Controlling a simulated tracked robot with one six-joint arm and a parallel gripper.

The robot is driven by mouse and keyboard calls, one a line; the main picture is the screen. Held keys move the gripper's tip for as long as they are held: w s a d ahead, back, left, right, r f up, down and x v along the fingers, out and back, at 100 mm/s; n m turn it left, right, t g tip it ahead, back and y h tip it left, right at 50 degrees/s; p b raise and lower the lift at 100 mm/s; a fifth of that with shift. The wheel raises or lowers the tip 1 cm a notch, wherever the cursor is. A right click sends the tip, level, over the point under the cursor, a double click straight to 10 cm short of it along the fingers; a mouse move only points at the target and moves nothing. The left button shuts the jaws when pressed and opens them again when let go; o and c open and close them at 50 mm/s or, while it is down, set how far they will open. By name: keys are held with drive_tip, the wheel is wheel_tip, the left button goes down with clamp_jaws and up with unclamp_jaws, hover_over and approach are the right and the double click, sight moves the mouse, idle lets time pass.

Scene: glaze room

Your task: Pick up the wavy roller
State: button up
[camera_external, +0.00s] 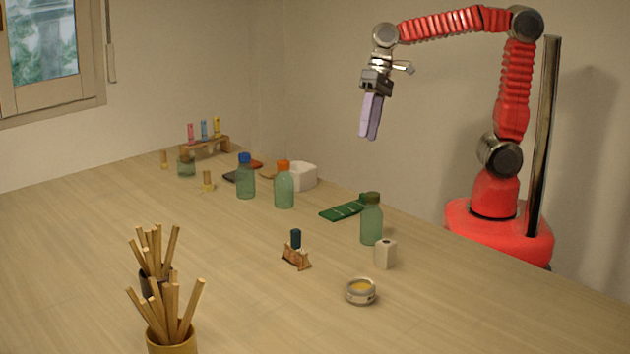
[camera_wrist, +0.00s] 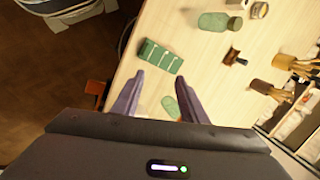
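I cannot tell for sure which thing is the wavy roller. In the external view, a small tool with a dark blue handle (camera_external: 295,239) stands upright in a patterned brown rest (camera_external: 296,259) near the table's middle. It also shows in the wrist view, small and dark (camera_wrist: 234,57). Pink (camera_external: 190,131), blue (camera_external: 204,130) and yellow (camera_external: 217,127) upright tools stand in a wooden rack (camera_external: 206,147) at the far back. No wavy surface is readable. My gripper (camera_external: 370,137) hangs high above the table's right side. Its purple fingers are apart and empty in the wrist view (camera_wrist: 161,84).
A green ribbed box or palette (camera_external: 343,210) lies below my gripper. Green bottles (camera_external: 371,222) (camera_external: 284,188) (camera_external: 246,179), a white block (camera_external: 385,254), an open tin (camera_external: 360,291) and stick-filled cups (camera_external: 172,340) stand around. The table's left side is mostly clear.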

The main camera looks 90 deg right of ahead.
drive_tip(key=w+a+f+m+g+y, duration=0.2)
drive_tip(key=w+a+m+g+y, duration=0.2)
drive_tip(key=w+a, duration=0.9)
drive_tip(key=m+g+y, duration=0.4)
approach(294, 231)
drive_tip(key=d, duration=0.3)
drive_tip(key=shift+w+d, duration=0.25)
drive_tip(key=shift+d, duration=0.1)
drive_tip(key=shift+x, duration=4.3)
drive_tip(key=shift+a+r, duration=0.1)
drive_tip(key=shift+a, duration=0.05)
drive_tip(key=shift+w+x, duration=0.15)
drive_tip(key=shift+x, duration=1.1)
drive_tip(key=shift+w+x, duration=0.1)
drive_tip(key=shift+x, duration=1.15)
drive_tip(key=shift+a, duration=0.15)
drive_tip(key=shift+c, duration=0.3)
clamp_jaws()
